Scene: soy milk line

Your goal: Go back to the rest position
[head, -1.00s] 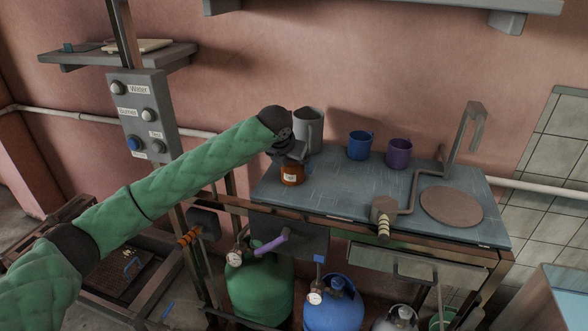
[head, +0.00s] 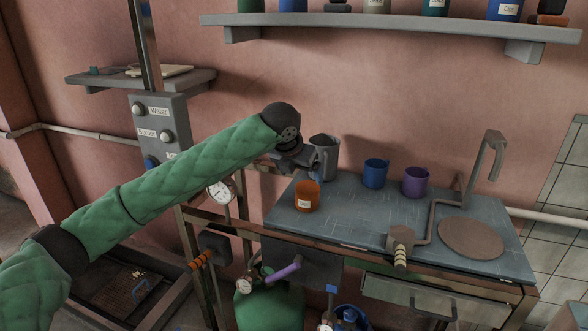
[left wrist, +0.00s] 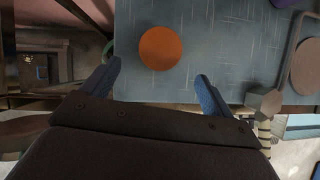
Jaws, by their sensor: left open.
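My left gripper (head: 296,158) is raised above the left part of the blue-grey table, just behind and above an orange jar (head: 307,196). In the left wrist view its two blue fingers (left wrist: 160,85) are spread wide with nothing between them. The orange jar shows as a round orange top (left wrist: 160,48) beyond the fingertips, apart from them. It stands upright on the table (head: 350,215). My right gripper is in neither view.
A grey pitcher (head: 325,158) stands close to my left gripper. A blue mug (head: 375,173) and a purple mug (head: 415,181) are further right. A tap (head: 490,160) and round plate (head: 471,237) are at the right. A shelf (head: 390,27) hangs above.

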